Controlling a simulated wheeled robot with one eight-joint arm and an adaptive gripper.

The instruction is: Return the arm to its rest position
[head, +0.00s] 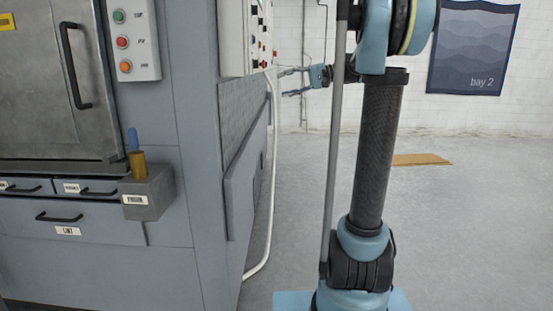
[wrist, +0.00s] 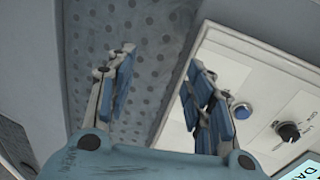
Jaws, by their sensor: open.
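My gripper (head: 287,83) is open and empty in the head view, beside the right side of the grey washer cabinet (head: 205,200) and just right of the side control box (head: 246,38). Its fingers point left. In the wrist view my gripper (wrist: 160,88) shows two spread fingers with blue pads and nothing between them. I cannot tell whether the finger touches the panel. My arm stands upright in the head view, bent at the top.
A white conduit (head: 272,180) runs down the cabinet's right side. A front button box (head: 134,40), a door handle (head: 75,65), drawers and a small box (head: 147,190) with a blue-tipped item are at left. The floor to the right is clear around a cardboard-coloured sheet (head: 420,159).

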